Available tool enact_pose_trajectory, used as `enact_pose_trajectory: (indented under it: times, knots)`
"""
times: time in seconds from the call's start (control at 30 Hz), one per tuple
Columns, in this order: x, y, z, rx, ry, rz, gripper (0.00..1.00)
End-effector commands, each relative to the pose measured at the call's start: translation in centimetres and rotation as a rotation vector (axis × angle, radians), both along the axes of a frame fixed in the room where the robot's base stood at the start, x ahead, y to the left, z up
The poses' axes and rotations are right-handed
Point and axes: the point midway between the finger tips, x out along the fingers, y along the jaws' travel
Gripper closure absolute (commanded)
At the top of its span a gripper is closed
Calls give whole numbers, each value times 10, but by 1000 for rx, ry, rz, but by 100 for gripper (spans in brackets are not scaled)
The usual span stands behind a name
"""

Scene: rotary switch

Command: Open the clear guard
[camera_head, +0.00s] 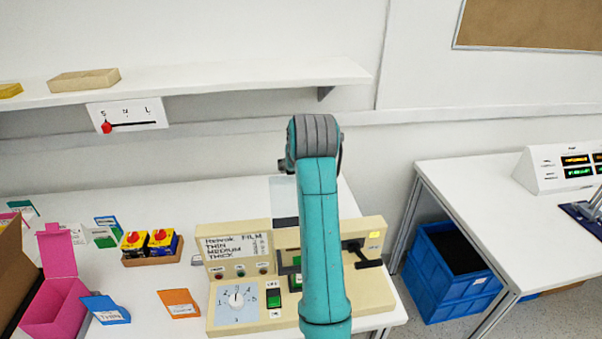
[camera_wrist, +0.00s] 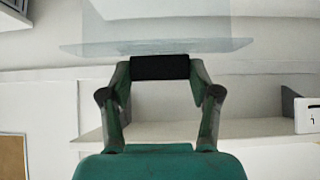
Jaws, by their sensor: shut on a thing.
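The clear guard (camera_head: 283,198) is a see-through pane on the beige machine (camera_head: 220,318). In the head view, it shows raised beside my arm, which hides part of it. In the wrist view, the guard (camera_wrist: 155,30) spans the top, just beyond my fingertips. My arm hides the gripper in the head view. The machine has a white rotary dial (camera_head: 236,299) and a green switch (camera_head: 274,298) at its front.
A shelf (camera_head: 220,80) runs along the wall behind, with a small slider sign (camera_head: 127,114) below it. A pink box (camera_head: 58,290), colored cards and a tray of yellow-and-red parts (camera_head: 150,246) lie left. A blue crate (camera_head: 450,270) stands under the right-hand table.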

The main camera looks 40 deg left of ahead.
Motion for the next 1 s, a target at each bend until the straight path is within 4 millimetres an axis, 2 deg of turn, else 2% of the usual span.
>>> enact_pose_trajectory:
  times: [0.03, 0.3, 0.87, 0.9, 1.0]
  knots:
    - [4, 4, 5, -11, 7, -1, 100]
    - [12, 13, 0, -74, 61, -2, 100]
    - [15, 16, -1, -91, 75, -1, 100]
    - [15, 16, -1, -91, 75, -1, 33]
    - [14, 16, -2, -92, 77, -1, 12]
